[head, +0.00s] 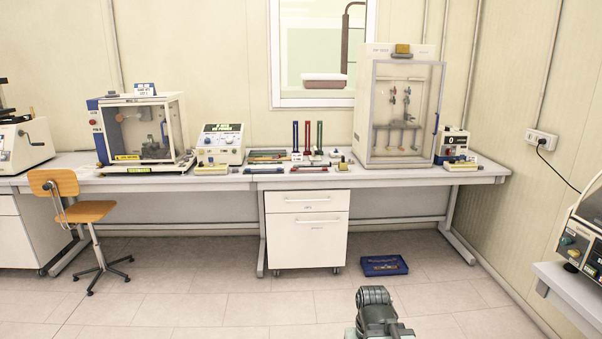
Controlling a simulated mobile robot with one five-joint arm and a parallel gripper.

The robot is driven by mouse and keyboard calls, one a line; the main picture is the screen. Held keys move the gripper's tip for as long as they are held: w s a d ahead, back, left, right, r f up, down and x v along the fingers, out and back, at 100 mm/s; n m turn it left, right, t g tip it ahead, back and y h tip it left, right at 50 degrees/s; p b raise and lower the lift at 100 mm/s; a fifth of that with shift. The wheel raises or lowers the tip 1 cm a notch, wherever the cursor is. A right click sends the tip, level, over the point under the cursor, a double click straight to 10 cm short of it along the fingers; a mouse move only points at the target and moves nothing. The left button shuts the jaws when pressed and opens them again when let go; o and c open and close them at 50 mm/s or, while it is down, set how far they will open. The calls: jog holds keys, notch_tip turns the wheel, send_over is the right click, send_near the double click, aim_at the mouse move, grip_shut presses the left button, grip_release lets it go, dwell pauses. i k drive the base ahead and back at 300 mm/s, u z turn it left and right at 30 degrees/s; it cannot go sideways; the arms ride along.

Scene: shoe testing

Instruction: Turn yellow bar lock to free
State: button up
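I cannot clearly make out a yellow bar lock in the head view. Small yellow parts show on the bench machines: a yellow strip (157,170) along the front base of the left glass-fronted test machine (174,112), and a yellow-brown block (403,49) on top of the tall clear-doored cabinet (360,105). I cannot tell whether any of these is the lock. Part of my grey arm shows at the bottom, right of centre, far in front of the bench. My gripper's fingers are not visible, and nothing held is seen.
A long bench (380,179) runs along the wall with several instruments and tools. A white drawer unit (300,238) stands under it. An orange chair (82,212) is at left, a blue tray (384,265) on the floor. Another bench (575,285) stands right. The middle floor is clear.

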aim_at(576, 253)
jog(key=z, duration=2.05)
